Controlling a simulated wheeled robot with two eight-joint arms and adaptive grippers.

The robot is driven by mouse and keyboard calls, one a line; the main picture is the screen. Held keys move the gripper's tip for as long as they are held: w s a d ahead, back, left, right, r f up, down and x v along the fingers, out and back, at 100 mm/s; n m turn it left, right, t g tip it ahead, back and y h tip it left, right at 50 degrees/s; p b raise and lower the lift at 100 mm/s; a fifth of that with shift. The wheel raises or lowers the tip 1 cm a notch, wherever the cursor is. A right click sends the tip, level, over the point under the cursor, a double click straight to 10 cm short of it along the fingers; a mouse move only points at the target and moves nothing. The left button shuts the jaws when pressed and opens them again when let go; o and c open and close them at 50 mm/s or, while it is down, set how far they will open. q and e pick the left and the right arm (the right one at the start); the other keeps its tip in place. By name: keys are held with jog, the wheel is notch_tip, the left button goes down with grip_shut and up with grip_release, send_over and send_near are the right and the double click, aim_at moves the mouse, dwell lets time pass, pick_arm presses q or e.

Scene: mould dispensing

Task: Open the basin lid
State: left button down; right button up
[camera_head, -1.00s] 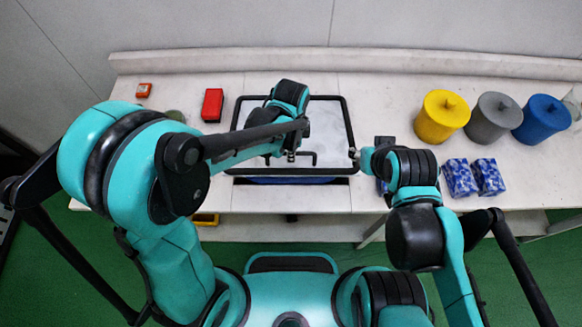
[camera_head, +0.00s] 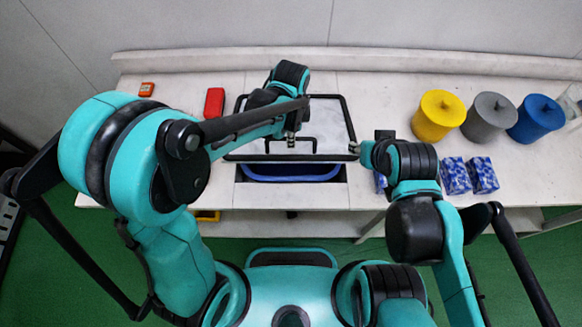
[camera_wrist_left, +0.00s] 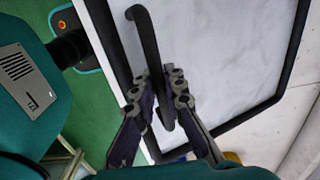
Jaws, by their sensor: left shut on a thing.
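The basin lid (camera_head: 328,118) is a pale marbled panel with a black frame, at the middle of the counter; it also shows in the left wrist view (camera_wrist_left: 215,55). Its black bar handle (camera_head: 306,138) is near the front edge. My left gripper (camera_head: 291,139) is at the handle, and in the left wrist view its fingers (camera_wrist_left: 157,92) are shut around the handle bar (camera_wrist_left: 145,35). In front of the lid's front edge, a gap shows part of the blue basin (camera_head: 290,178). My right gripper (camera_head: 366,153) is by the lid's right front corner; its fingers are too small to read.
A yellow pot (camera_head: 437,115), a grey pot (camera_head: 489,115) and a blue pot (camera_head: 536,117) stand at the right. Blue patterned packs (camera_head: 455,175) lie in front of them. A red box (camera_head: 214,102) and an orange item (camera_head: 147,89) lie at the left.

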pick_arm(q)
jog(key=shift+w, duration=0.1)
jog(key=w+r+p, duration=0.2)
jog(key=r, duration=0.1)
jog(key=shift+r, duration=0.15)
jog(key=shift+w+r, duration=0.1)
jog(key=shift+w, duration=0.05)
jog(key=shift+r, duration=0.1)
jog(key=w+r+p, duration=0.2)
jog(key=r, duration=0.1)
jog(key=shift+w, duration=0.35)
jog(key=shift+r, duration=0.1)
jog(key=shift+w+r+p, duration=1.05)
jog(key=shift+w+r, duration=0.35)
jog(key=shift+w, duration=0.2)
